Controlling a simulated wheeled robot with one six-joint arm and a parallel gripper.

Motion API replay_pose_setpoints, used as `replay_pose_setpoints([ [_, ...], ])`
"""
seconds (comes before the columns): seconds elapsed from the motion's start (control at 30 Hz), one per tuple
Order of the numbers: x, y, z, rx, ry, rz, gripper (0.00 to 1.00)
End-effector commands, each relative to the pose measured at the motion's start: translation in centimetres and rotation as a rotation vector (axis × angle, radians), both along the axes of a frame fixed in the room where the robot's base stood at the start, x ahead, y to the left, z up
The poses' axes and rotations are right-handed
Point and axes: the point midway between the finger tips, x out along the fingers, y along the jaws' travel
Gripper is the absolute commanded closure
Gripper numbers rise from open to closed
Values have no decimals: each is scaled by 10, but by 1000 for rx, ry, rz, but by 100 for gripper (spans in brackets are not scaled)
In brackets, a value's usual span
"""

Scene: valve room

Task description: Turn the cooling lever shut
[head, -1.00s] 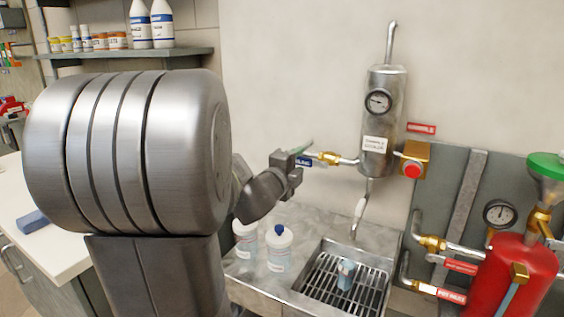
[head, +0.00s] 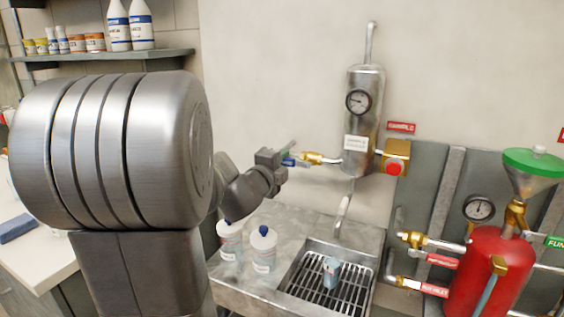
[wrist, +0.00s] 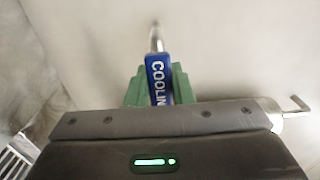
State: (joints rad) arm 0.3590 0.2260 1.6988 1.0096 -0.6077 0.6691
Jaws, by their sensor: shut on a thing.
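The cooling lever (wrist: 158,82) is blue with white "COOLIN…" lettering, the rest hidden by my gripper. In the wrist view it stands between the green fingers of my gripper (wrist: 152,88), which are shut on it. In the head view my gripper (head: 287,152) is at the left end of a brass valve (head: 312,158), with only a bit of the blue lever (head: 289,162) showing. The valve's pipe runs right to a steel cylinder (head: 362,125) with a gauge. The lever's exact angle is hard to tell in the head view.
A sample knob in red (head: 394,170) is right of the cylinder. Below are a sink with a grate (head: 315,290), a small blue-white item (head: 331,270) and two white bottles (head: 263,250). A red tank (head: 485,270) with pipes stands at right. The wall above is clear.

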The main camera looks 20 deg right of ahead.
Motion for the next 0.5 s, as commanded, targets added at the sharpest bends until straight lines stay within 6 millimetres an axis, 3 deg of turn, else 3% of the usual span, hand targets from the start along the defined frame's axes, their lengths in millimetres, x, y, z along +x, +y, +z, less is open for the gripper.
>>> replay_pose_setpoints([
  [0.5,-3,-3,19,205,-244,-2,100],
])
